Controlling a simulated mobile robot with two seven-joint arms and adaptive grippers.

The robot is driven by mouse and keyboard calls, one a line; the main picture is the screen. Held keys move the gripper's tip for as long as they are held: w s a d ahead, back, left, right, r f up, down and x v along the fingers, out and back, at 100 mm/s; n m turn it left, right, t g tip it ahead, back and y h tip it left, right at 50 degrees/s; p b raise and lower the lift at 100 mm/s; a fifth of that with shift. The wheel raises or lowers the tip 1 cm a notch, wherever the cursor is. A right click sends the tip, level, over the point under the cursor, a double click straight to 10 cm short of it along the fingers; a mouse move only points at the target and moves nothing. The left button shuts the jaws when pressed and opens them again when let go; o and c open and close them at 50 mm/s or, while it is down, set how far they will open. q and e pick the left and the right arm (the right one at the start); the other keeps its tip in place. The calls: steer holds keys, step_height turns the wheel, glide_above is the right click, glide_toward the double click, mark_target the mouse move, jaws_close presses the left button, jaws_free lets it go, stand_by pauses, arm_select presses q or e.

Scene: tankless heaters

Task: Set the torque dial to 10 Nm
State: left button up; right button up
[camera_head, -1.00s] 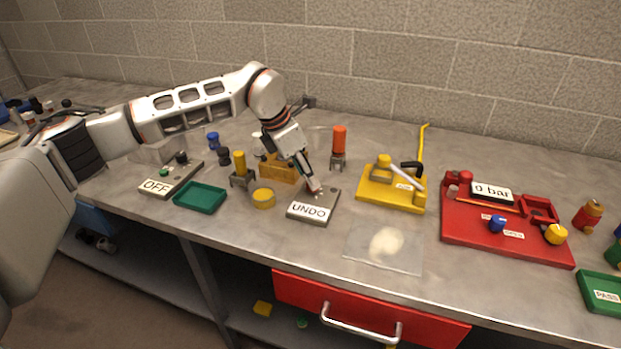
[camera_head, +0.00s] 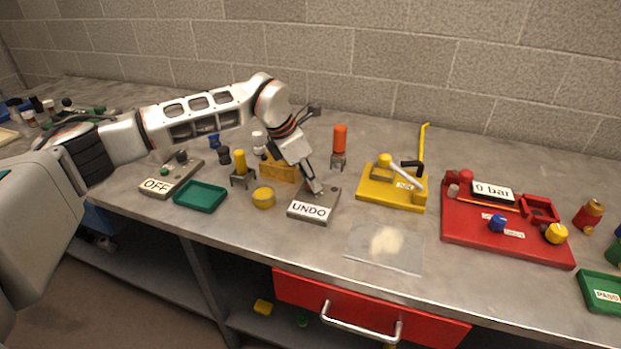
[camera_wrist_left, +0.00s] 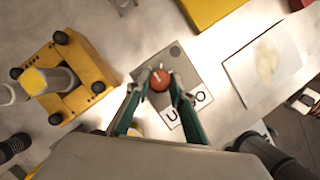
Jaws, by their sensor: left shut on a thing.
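The torque dial (camera_wrist_left: 160,80) is a small round red knob with a pale mark line, seen from above in the left wrist view. It sits on a grey plate (camera_wrist_left: 180,62) with a white label reading "UNDO"; this plate (camera_head: 330,197) also shows in the head view. My left gripper (camera_wrist_left: 159,88) has its two green-edged fingers on either side of the dial, shut on it. In the head view my left gripper (camera_head: 317,187) points down onto the plate and its fingers largely hide the dial. My right gripper is not in view.
A yellow wooden block (camera_head: 279,168) and an orange-handled tool (camera_head: 339,145) stand behind the plate. A yellow ring (camera_head: 263,197) lies to its left. A yellow fixture (camera_head: 375,198) and a clear bag (camera_head: 370,255) are to the right. A red board (camera_head: 470,237) stands further right.

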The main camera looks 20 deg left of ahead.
arm_select(q)
steer(key=m, duration=0.1)
steer(key=m+p, duration=0.1)
steer(key=shift+w+r+m+g+h, duration=0.15)
steer(key=shift+m+g+h, duration=0.15)
steer(key=shift+g+h, duration=0.1)
steer(key=m+g, duration=0.1)
steer(key=m, duration=0.1)
steer(key=shift+m+p, duration=0.3)
steer(key=shift+p, duration=0.05)
steer(key=shift+w+m+g, duration=0.1)
steer(key=shift+m+g, duration=0.3)
steer(key=shift+m, duration=0.6)
steer(key=shift+a+m, duration=0.1)
steer(key=shift+m, duration=0.5)
steer(key=shift+g, duration=0.3)
steer(key=o, duration=1.1)
